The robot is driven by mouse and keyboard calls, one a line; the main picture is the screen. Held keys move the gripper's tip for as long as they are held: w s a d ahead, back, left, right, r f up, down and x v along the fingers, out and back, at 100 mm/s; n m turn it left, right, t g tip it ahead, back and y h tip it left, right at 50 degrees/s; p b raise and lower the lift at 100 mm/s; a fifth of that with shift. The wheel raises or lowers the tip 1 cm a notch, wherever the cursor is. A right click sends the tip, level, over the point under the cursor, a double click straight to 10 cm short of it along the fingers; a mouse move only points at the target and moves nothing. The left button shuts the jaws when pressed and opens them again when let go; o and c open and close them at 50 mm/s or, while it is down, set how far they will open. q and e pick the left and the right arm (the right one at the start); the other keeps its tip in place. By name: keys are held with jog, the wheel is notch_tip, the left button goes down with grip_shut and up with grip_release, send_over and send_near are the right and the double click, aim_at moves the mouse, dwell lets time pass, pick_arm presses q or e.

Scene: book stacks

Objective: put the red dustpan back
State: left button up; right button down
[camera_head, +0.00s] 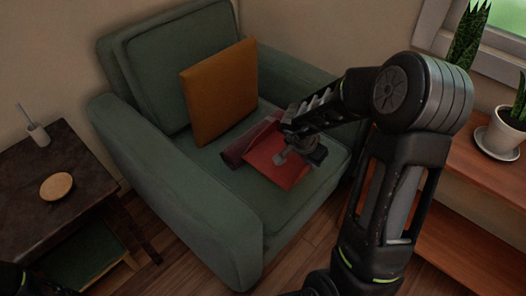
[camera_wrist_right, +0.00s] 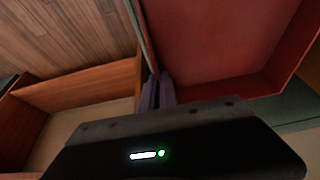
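The red dustpan (camera_head: 278,165) is over the seat of the green armchair (camera_head: 190,170), in front of an orange cushion (camera_head: 219,92). I cannot tell whether it rests on the seat or hangs just above it. A darker maroon piece (camera_head: 240,150) lies along its left side; I cannot tell if it belongs to the dustpan. My right gripper (camera_head: 297,153) is at the dustpan's far right part. In the right wrist view the fingers (camera_wrist_right: 160,90) are close together on the edge of the dustpan (camera_wrist_right: 215,45). My left gripper is out of view.
A wooden shelf (camera_head: 470,170) with a potted plant (camera_head: 503,130) stands at the right. Some wooden floor shows in front.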

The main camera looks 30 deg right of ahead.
notch_tip(320, 180, down, 6)
jog(key=b, duration=0.4)
jog(key=shift+r, duration=0.15)
jog(key=shift+f, duration=0.3)
notch_tip(320, 180, down, 4)
jog(key=b, duration=0.2)
jog(key=shift+b, duration=0.4)
jog(key=shift+r, duration=0.2)
